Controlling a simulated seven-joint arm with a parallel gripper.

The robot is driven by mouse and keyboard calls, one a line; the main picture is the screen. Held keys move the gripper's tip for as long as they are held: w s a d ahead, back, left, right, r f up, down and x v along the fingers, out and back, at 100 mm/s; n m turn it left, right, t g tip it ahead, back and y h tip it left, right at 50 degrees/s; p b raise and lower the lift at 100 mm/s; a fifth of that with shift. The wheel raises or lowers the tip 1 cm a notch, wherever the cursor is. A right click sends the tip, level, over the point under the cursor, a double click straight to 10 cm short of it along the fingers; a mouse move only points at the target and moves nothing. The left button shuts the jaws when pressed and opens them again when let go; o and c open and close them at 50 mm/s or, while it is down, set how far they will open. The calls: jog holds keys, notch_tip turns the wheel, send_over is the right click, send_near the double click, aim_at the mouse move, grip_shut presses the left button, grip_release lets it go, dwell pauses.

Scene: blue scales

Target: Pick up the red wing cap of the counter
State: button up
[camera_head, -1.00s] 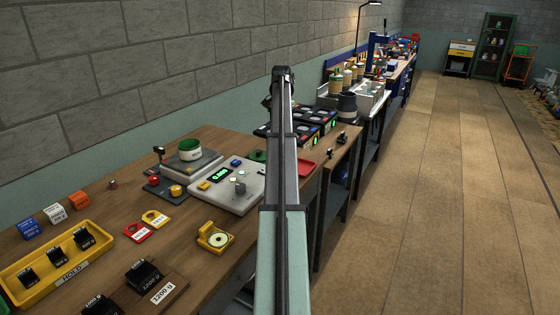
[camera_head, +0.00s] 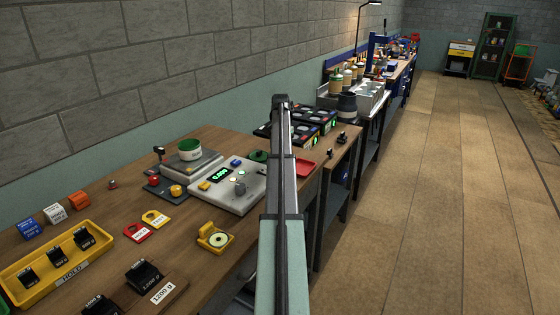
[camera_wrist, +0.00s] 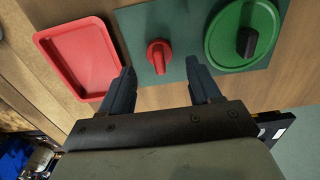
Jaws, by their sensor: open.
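The red wing cap (camera_wrist: 159,52) shows in the wrist view, on a dark green mat (camera_wrist: 189,38). It has a round body and a raised wing that points toward my gripper. My gripper (camera_wrist: 160,66) is open. Its two dark fingers stand to the left and right of the cap in the picture, with clear gaps and no contact visible. Nothing is held. In the head view my arm hides the cap and the gripper.
A red tray (camera_wrist: 82,58) lies left of the mat, close to the left finger. A green round lid with a black knob (camera_wrist: 245,41) is on the right. In the head view a scale (camera_head: 228,187) stands left of my arm.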

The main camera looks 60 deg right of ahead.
jog(key=shift+f, duration=1.55)
jog(key=shift+c, duration=0.3)
jog(key=c, duration=1)
jog(key=shift+r, duration=0.15)
